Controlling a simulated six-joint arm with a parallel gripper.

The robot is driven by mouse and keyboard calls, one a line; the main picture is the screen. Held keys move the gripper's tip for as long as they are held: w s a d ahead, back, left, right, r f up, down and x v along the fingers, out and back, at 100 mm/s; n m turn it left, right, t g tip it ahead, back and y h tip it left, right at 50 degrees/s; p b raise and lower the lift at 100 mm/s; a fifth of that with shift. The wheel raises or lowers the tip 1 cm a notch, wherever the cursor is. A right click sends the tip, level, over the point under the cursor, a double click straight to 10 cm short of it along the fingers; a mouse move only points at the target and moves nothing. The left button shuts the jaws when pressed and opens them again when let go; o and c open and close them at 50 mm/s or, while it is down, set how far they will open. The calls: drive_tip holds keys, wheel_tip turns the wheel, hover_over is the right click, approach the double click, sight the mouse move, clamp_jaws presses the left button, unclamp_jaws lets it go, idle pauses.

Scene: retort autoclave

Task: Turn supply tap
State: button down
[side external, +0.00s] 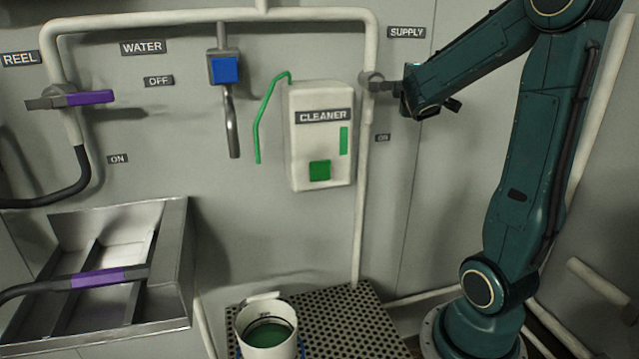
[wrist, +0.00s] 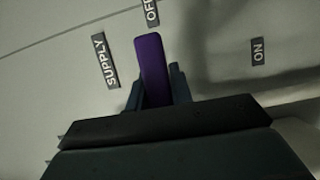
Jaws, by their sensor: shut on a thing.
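The supply tap (side external: 371,82) sits on the white pipe just below the SUPPLY label (side external: 406,32) in the side view. Its purple lever (wrist: 153,70) shows in the wrist view, and its end points toward the OFF label (wrist: 152,11). The ON label (wrist: 258,51) is off to the right of it there. My gripper (side external: 393,87) reaches the tap from the right in the side view. In the wrist view its two dark fingers lie on either side of the lever, shut on it. The lever is hidden behind my gripper in the side view.
A white CLEANER box (side external: 322,150) with a green hose hangs left of the supply pipe. A blue WATER valve (side external: 225,70) and a REEL tap (side external: 72,99) are farther left. Below are a metal sink (side external: 176,245) and a white bucket (side external: 267,338) on a perforated platform (side external: 345,320).

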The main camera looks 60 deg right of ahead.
drive_tip(key=shift+r+n, duration=0.15)
drive_tip(key=shift+n, duration=0.15)
drive_tip(key=c, duration=1.2)
unclamp_jaws()
drive_tip(key=shift+c, duration=0.2)
drive_tip(key=shift+a, duration=0.15)
drive_tip(key=v, duration=0.7)
drive_tip(key=shift+s+a, duration=0.1)
drive_tip(key=shift+a, duration=0.1)
